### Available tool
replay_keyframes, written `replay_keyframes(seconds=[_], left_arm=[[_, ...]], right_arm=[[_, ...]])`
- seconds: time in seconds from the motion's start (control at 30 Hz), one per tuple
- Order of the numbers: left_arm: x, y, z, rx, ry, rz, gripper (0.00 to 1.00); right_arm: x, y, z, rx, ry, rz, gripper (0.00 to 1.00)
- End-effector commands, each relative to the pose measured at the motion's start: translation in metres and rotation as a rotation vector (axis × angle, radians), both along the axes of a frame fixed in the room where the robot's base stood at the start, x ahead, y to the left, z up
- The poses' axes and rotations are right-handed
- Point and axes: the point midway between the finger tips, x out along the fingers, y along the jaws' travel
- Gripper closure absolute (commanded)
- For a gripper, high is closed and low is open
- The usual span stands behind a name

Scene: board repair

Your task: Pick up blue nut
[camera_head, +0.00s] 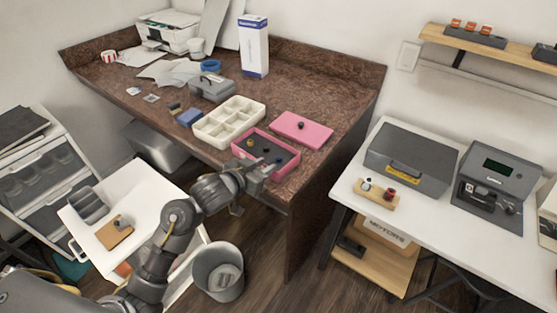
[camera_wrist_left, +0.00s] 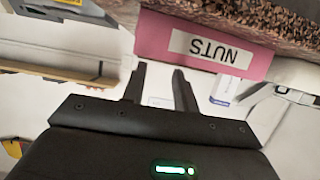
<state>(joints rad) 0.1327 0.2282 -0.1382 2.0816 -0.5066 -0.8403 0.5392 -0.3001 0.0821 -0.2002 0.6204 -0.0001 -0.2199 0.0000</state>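A pink box (camera_head: 238,152) with a dark inside sits at the table's front edge. In it are several small nuts: a yellow one (camera_head: 250,143) at the back left and a small bluish one (camera_head: 278,162) toward the right, too small to be sure of its colour. My left gripper (camera_head: 264,170) is just in front of the box's front wall. In the left wrist view its two fingers (camera_wrist_left: 160,88) stand apart with nothing between them. That view shows the pink box wall (camera_wrist_left: 160,38) with an upside-down "NUTS" label; the nuts are hidden there. My right gripper is not in view.
A pink lid (camera_head: 312,137) with a dark knob lies behind and right of the box. A cream divided tray (camera_head: 209,133) stands close on the left. A grey case (camera_head: 211,89) and a blue-white carton (camera_head: 254,48) are farther back. A bin (camera_head: 218,272) stands below.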

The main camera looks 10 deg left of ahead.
Motion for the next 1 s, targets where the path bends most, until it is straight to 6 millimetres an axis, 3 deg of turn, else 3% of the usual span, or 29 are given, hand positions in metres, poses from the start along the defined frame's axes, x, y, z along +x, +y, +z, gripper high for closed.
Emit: replay_keyframes(seconds=[0.27, 0.6, 0.87, 1.0], left_arm=[[0.009, -0.004, -0.004, -0.001, 0.001, -0.001, 0.71], [0.049, -0.019, -0.02, 0.0, 0.001, 0.0, 0.71], [0.052, -0.021, -0.02, 0.001, 0.0, 0.0, 0.71], [0.052, -0.021, -0.021, 0.001, 0.0, 0.0, 0.85]], right_arm=[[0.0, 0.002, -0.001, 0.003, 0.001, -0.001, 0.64], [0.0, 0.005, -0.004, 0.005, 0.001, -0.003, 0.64], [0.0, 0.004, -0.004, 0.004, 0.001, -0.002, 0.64], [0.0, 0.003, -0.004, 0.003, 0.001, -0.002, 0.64]])
